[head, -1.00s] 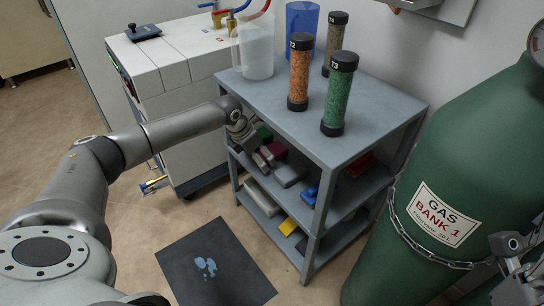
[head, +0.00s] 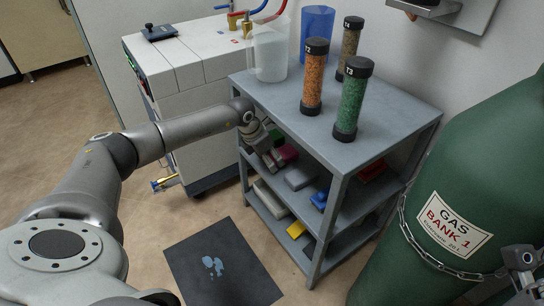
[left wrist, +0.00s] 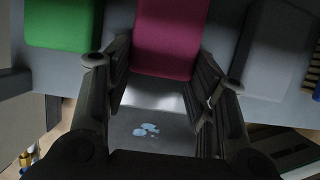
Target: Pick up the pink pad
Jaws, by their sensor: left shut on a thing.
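The pink pad (head: 287,153) is on the middle shelf of the grey rack in the head view, between a green pad and a grey one. It shows large at the top middle of the left wrist view (left wrist: 168,38). My left gripper (head: 262,150) reaches in at the rack's left side. In the left wrist view its fingers (left wrist: 163,75) are shut on the pink pad's near end, one at each side. Whether the pad is clear of the shelf I cannot tell. My right gripper (head: 522,268) is at the lower right edge, by the gas cylinder; its fingers are unclear.
The green pad (left wrist: 62,25) and grey pad (left wrist: 277,48) flank closely. The rack's top (head: 285,105) bears several tubes and jugs above my gripper. A dark mat (head: 240,270) lies on the floor. The green gas cylinder (head: 480,170) stands right.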

